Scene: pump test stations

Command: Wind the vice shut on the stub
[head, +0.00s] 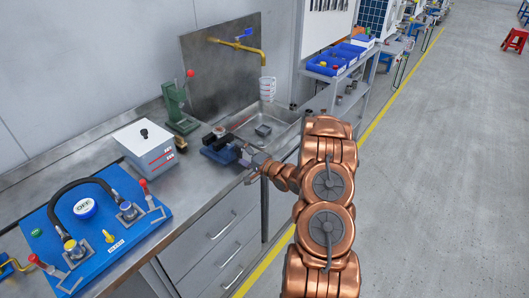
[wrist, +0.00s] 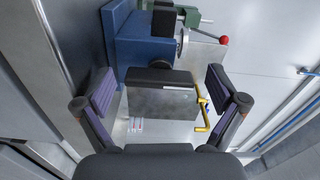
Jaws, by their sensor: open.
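The blue vice (head: 218,150) stands on the bench near its front edge, left of the sink. It fills the upper middle of the wrist view (wrist: 143,50). My gripper (head: 251,162) is at its right end, above the bench edge. In the wrist view my gripper (wrist: 162,78) is open, its two dark fingers wide apart. A grey metal block with a dark top (wrist: 160,98) shows between the fingers. I cannot make out the stub clearly.
A green press (head: 178,108) with a red-knobbed lever stands behind the vice. A white box (head: 145,145) and a blue test panel (head: 95,225) are to the left. A sink (head: 262,128) is to the right. The floor (head: 440,180) is clear.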

